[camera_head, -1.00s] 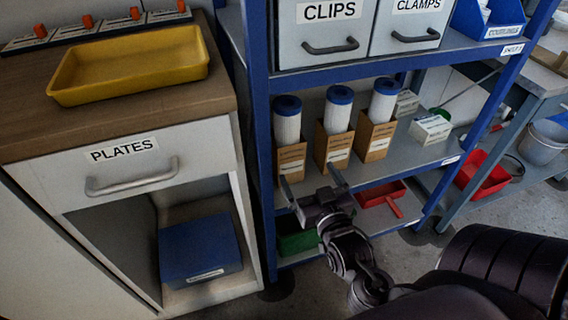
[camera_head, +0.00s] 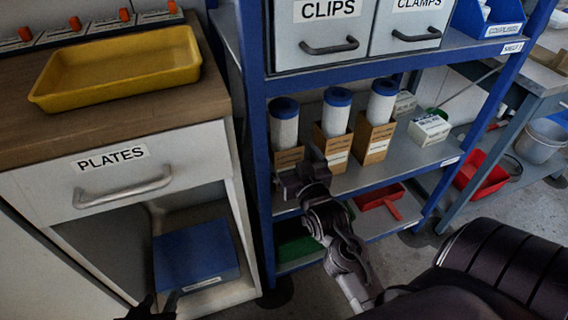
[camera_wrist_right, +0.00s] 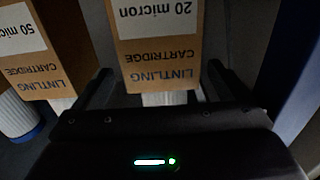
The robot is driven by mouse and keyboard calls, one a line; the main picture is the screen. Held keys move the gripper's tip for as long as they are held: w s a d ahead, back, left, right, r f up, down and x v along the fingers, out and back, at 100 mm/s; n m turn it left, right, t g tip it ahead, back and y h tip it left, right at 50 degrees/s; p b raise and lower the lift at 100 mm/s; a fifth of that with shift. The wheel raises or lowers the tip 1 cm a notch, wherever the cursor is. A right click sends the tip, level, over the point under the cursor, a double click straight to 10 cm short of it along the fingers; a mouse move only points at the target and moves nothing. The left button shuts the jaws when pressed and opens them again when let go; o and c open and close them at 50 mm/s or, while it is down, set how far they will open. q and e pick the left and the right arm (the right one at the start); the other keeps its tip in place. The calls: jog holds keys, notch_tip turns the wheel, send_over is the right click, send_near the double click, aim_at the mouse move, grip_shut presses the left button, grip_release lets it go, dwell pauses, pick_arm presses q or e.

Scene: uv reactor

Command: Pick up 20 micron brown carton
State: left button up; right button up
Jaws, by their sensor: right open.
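The 20 micron brown carton (camera_wrist_right: 160,48) appears upside down in the right wrist view, with a white cartridge end below it. In the head view it is the leftmost carton (camera_head: 287,158), holding a blue-capped white filter, partly hidden by my right gripper (camera_head: 303,170). My right gripper is open in front of it. In the wrist view its fingers (camera_wrist_right: 155,85) stand apart on either side of the carton's lower part, with visible gaps. My left gripper (camera_head: 160,301) is at the bottom edge of the head view, its two dark fingertips apart.
A 50 micron carton (camera_wrist_right: 30,45) stands close beside the 20 micron one. Another similar carton (camera_head: 373,142) is further right. A blue shelf post (camera_head: 260,170) is close on the left. A red tray (camera_head: 380,197) lies on the shelf below, and a yellow tray (camera_head: 120,72) on the left cabinet.

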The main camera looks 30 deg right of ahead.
pick_arm(q)
jog(key=w+r+t, duration=0.2)
jog(key=r, duration=0.2)
jog(key=w+r+t+h+b, duration=0.1)
jog(key=w+r+t, duration=0.1)
jog(key=r, duration=0.3)
jog(key=shift+w+d+t+h, duration=0.3)
jog(key=shift+d+t, duration=0.1)
pick_arm(e)
jog(key=x, duration=0.4)
jog(key=shift+w+f, duration=0.1)
jog(key=shift+w, duration=0.25)
pick_arm(q)
jog(key=shift+r, duration=0.1)
pick_arm(e)
jog(key=c, duration=1.2)
jog(key=shift+c, duration=0.4)
